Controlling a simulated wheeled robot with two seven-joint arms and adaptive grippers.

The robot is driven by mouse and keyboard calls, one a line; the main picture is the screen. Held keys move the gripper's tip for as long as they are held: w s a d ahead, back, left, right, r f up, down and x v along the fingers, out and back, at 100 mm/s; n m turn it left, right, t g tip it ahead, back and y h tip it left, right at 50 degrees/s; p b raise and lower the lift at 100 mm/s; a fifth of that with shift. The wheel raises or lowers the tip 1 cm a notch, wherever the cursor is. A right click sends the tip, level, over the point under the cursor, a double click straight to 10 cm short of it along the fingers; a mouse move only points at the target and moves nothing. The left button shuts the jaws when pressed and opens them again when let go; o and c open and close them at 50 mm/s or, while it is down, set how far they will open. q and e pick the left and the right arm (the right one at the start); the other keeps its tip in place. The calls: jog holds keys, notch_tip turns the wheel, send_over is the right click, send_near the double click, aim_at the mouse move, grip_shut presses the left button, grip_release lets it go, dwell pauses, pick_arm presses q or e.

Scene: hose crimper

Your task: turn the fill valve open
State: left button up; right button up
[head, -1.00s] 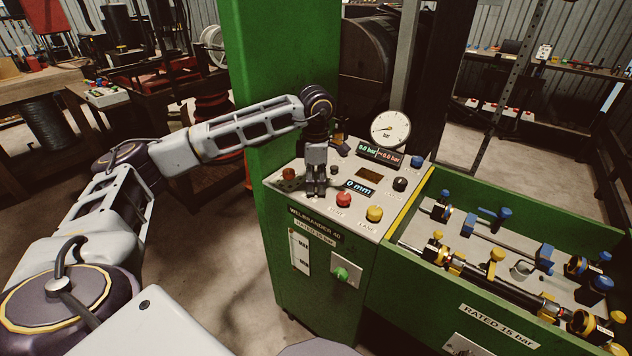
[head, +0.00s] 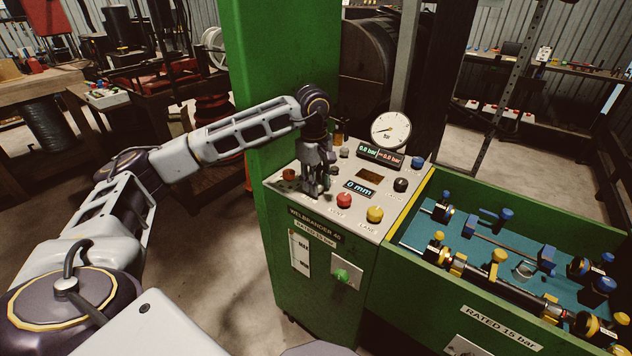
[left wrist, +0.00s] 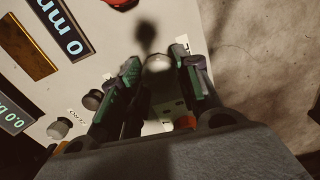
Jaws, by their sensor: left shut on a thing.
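My left gripper (head: 316,192) points down at the left part of the sloped control panel (head: 335,215). In the left wrist view, its two green-padded fingers (left wrist: 155,75) stand on either side of a small pale knob (left wrist: 158,63) and are shut on it. I take this knob to be the fill valve; the gripper hides it in the head view, and its label cannot be read. The floor of the green trough (head: 405,225) at the right looks teal, as if covered with liquid. My right gripper is not in view.
Close to the gripper are a red-brown lamp (head: 289,174), a "0 mm" display (head: 359,189), a red button (head: 344,200) and a yellow button (head: 375,214). A round gauge (head: 390,130) stands behind. The green post (head: 255,90) rises beside my left arm.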

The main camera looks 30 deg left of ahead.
pick_arm(q)
jog(key=shift+m, duration=0.5)
jog(key=o, duration=1)
jog(key=shift+o, duration=0.2)
jog(key=shift+r, duration=0.15)
notch_tip(320, 180, up, 12)
jog(key=shift+s, duration=0.25)
jog(key=shift+a+f, duration=0.1)
jog(key=shift+f, duration=0.1)
dwell(0.3)
